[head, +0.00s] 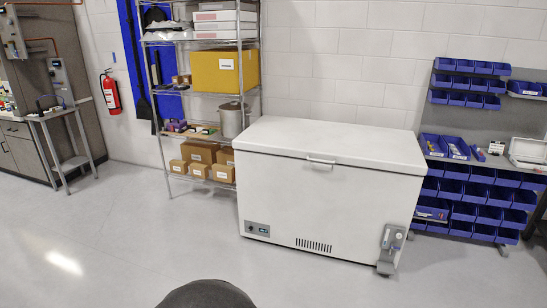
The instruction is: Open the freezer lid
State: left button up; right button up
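The white chest freezer (315,205) stands against the wall in the middle of the head view. Its white lid (330,142) lies flat and shut on the body. A pale bar handle (321,161) sits at the middle of the lid's front edge. The front panel carries a small dark control panel (257,229) at lower left and a vent grille (313,245). A grey device (389,250) is at the lower right corner of the freezer front; I cannot tell what it is. Neither of my grippers is in view.
A wire shelf (200,96) with boxes and a metal pot (234,120) stands close to the freezer's left. A rack of blue bins (480,190) stands at its right. A small table (58,118) is at far left. The grey floor (130,230) in front is clear.

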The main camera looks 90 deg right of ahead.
aim_at(377, 148)
jog(key=l+z, duration=0.1)
jog(key=z, duration=3.05)
jog(key=i+l+u, duration=0.25)
jog(key=i+l, duration=0.15)
jog(key=i, duration=0.55)
jog(key=i+l+u, duration=0.3)
jog(key=i+l, duration=0.25)
jog(key=i, duration=0.4)
jog(key=i+l+u, duration=0.25)
jog(key=i+l, duration=0.55)
jog(key=i, duration=0.05)
